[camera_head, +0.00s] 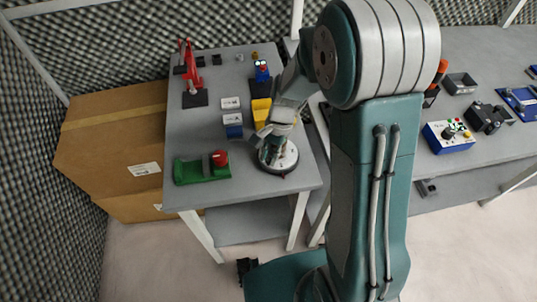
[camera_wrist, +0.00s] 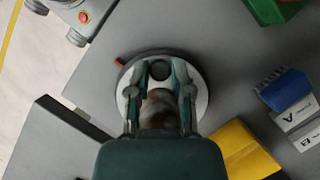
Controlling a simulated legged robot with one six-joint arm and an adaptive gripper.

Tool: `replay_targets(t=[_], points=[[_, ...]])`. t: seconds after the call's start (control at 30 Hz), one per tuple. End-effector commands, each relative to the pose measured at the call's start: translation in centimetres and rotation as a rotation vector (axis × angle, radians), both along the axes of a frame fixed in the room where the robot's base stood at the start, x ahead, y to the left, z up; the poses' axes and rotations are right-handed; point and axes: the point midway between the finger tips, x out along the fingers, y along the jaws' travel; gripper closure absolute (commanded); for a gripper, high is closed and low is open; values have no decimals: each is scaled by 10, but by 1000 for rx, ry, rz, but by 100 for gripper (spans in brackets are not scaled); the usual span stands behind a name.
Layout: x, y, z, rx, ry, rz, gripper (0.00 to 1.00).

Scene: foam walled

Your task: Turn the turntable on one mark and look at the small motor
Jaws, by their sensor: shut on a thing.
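The turntable (camera_head: 289,161) is a round pale disc with a dark rim near the front right corner of the grey table. In the wrist view the turntable (camera_wrist: 203,96) lies below my gripper (camera_wrist: 160,72), with a small red mark (camera_wrist: 119,62) at its upper left edge. My gripper points down over the disc, its fingers closed around a dark round knob (camera_wrist: 160,70). A brownish cylinder (camera_wrist: 158,108), which may be the small motor, shows between the fingers on the disc. My gripper (camera_head: 272,146) hides part of the disc in the head view.
A green holder (camera_head: 200,172) with a red piece lies left of the turntable. A red stand (camera_head: 190,80) is farther back. A second table (camera_head: 470,85) is on the right.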

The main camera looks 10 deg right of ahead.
Motion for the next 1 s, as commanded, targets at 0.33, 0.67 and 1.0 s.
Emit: replay_targets(t=[0.33,0.67,1.0], points=[[1,-1,-2,-4,-5,1,100],[1,0,-1,-3,-3,0,38],[8,-6,20,-1,-7,-1,38]])
